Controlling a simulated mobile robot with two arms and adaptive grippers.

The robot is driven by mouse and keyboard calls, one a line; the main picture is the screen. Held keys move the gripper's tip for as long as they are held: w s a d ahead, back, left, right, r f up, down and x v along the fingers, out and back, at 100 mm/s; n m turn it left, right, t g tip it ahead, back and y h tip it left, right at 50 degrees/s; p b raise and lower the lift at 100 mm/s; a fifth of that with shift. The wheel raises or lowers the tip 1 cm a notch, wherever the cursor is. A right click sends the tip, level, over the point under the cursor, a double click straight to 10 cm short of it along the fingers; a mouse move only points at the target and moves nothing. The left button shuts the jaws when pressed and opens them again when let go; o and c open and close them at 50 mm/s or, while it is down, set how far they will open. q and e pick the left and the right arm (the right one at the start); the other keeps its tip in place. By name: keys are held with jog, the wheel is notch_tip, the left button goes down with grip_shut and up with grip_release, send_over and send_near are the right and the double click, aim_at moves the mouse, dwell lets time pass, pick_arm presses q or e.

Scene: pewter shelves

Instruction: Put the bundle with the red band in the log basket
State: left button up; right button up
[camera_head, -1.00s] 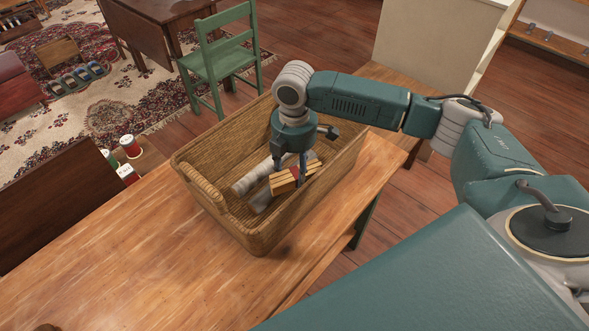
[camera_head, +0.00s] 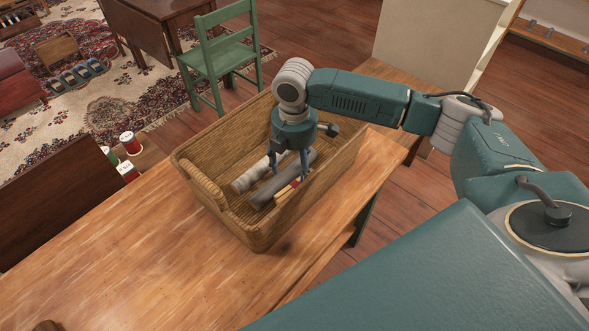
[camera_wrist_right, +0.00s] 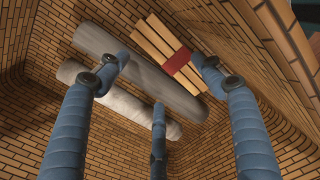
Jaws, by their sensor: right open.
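The bundle of light wooden sticks with the red band (camera_wrist_right: 168,52) lies inside the log basket in the right wrist view, beside a grey log. In the head view only a small part of the bundle (camera_head: 286,190) shows past the log. The woven log basket (camera_head: 262,233) stands on the wooden table. My right gripper (camera_head: 290,172) reaches down into the basket. Its blue fingers (camera_wrist_right: 158,90) are spread open with nothing between them, above the bundle and logs. My left gripper is not in view.
A grey log (camera_wrist_right: 150,72) and a paler log (camera_wrist_right: 118,100) lie side by side in the basket. The basket walls surround my right gripper.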

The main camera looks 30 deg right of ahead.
notch_tip(320, 180, up, 12)
dwell(0.4)
jog(key=shift+r, duration=0.15)
